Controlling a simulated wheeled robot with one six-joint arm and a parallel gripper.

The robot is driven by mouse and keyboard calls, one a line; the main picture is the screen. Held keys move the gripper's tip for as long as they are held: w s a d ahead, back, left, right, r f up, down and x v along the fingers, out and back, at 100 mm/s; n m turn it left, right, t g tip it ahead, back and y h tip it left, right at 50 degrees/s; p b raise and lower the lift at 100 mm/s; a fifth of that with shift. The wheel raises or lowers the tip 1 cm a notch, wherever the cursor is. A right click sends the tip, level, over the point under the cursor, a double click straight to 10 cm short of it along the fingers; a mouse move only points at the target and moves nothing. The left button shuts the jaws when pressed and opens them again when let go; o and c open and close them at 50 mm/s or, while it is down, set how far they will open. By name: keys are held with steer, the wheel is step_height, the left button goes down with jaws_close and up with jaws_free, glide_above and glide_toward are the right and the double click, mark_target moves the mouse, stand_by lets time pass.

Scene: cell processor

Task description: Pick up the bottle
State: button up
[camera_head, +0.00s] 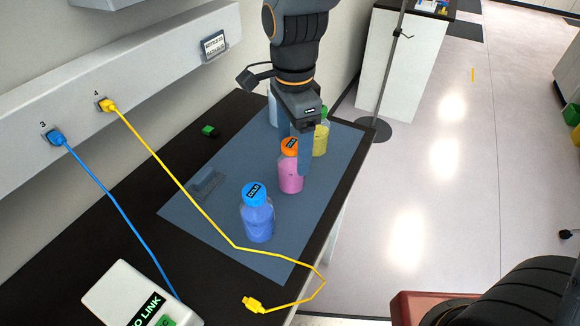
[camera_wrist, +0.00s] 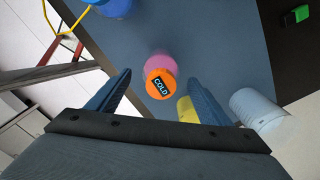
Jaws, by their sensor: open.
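Several bottles stand upright on the blue-grey mat (camera_head: 225,240). A pink bottle with an orange cap (camera_head: 290,176) is in the middle, and its cap, labelled COLD, shows in the wrist view (camera_wrist: 160,86). A blue bottle with a blue cap (camera_head: 257,218) stands nearest. A yellow bottle with a green cap (camera_head: 321,138) and a pale bottle (camera_head: 273,108) stand at the back, partly hidden by my arm. My gripper (camera_head: 305,152) is open and empty. In the wrist view its fingers (camera_wrist: 160,77) lie either side of the orange cap, apart from it.
A yellow cable (camera_head: 184,189) crosses the mat's front edge, its loose plug (camera_head: 253,304) on the dark bench. A blue cable (camera_head: 106,194) runs to a white box (camera_head: 120,292). A small green block (camera_head: 209,130) and a dark flat piece (camera_head: 207,182) lie left of the bottles.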

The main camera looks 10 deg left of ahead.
mark_target(291, 167)
steer(key=shift+a+f+p, duration=0.2)
steer(key=shift+f+p, duration=1)
steer(key=shift+f, duration=2.2)
steer(key=c, duration=1.3)
steer(key=shift+r, duration=0.15)
step_height(291, 167, up, 10)
steer(key=shift+f+b, duration=0.1)
steer(key=shift+b, duration=1.15)
